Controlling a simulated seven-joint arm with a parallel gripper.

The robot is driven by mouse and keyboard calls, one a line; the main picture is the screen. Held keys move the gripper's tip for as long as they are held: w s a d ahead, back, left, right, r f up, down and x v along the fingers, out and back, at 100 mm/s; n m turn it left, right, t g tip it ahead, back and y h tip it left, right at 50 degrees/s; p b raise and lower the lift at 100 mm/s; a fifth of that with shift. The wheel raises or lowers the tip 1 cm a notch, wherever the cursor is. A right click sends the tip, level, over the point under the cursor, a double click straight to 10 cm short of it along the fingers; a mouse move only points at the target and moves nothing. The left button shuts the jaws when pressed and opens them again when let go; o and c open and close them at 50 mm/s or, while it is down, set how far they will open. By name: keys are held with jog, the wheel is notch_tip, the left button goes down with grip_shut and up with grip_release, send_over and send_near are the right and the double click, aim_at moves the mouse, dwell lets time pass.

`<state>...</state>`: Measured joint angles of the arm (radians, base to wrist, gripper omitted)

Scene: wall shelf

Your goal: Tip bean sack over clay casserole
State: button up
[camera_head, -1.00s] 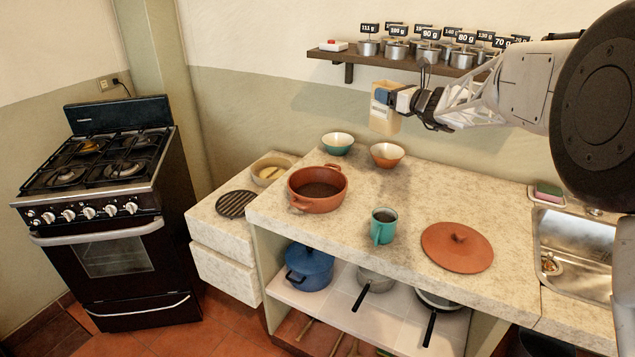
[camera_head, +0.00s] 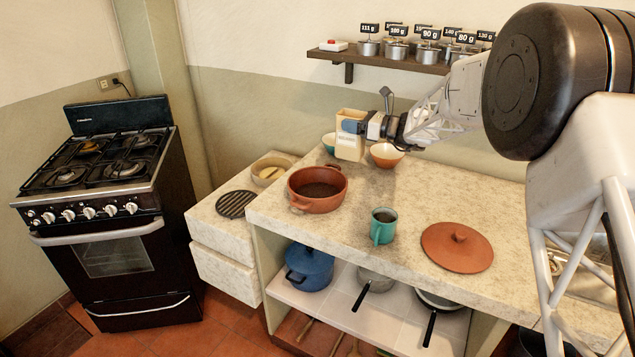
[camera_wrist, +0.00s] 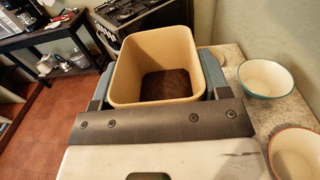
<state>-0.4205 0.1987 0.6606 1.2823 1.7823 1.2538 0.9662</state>
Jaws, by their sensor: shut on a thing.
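The bean sack (camera_head: 350,142) is a cream, open-topped, box-like container. My gripper (camera_head: 353,127) is shut on it and holds it upright above the back of the counter. In the wrist view the sack (camera_wrist: 125,65) sits between my fingers, with dark brown contents (camera_wrist: 170,84) low inside. The clay casserole (camera_head: 318,204) is a round, open terracotta pot with side handles on the counter. It stands below and to the left of the sack, apart from it, with something dark inside. A terracotta lid (camera_head: 457,247) lies on the counter to the right.
A teal bowl (camera_head: 329,141) and an orange bowl (camera_head: 386,163) stand near the sack at the back. A teal mug (camera_head: 383,226) stands right of the casserole. A wall shelf (camera_head: 385,60) with several labelled pots is above. The stove (camera_head: 115,215) is at left.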

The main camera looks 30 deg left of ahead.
aim_at(335, 139)
jog(key=shift+s+a+f+n+g+h, duration=0.1)
jog(key=shift+s+a+f+n+g, duration=0.45)
jog(key=shift+f, duration=0.25)
jog(key=shift+s+a+f+n+g+h, duration=0.1)
jog(key=shift+s+a+f+n+g, duration=0.2)
jog(key=shift+s+a+f+g, duration=0.4)
jog(key=shift+s+a+f+n+g+h, duration=0.1)
jog(key=shift+s+a+f+n+g, duration=0.35)
jog(key=shift+f+g, duration=0.4)
jog(key=shift+f+h, duration=0.15)
jog(key=shift+h, duration=0.15)
jog(key=shift+d+f+n+t+h, duration=0.1)
jog(key=shift+f+n+t+h, duration=0.15)
jog(key=shift+n+h, duration=0.3)
jog(key=shift+s+a+r+n+t+h, duration=0.1)
jog(key=shift+r+n+t+h, duration=0.1)
jog(key=shift+n+t+h, duration=0.4)
jog(key=shift+s+a+r+n+t+h, duration=0.15)
jog(key=shift+n+t+h, duration=0.15)
jog(key=shift+h, duration=0.35)
jog(key=n+t+h, duration=0.1)
jog(key=t+h, duration=0.1)
jog(key=shift+s+a+f+n+h, duration=0.15)
jog(key=shift+s+f+n+h, duration=0.05)
jog(key=shift+n+h, duration=0.15)
jog(key=shift+s+a+f+t+h, duration=0.15)
jog(key=shift+f+t+h, duration=0.1)
jog(key=shift+f, duration=0.5)
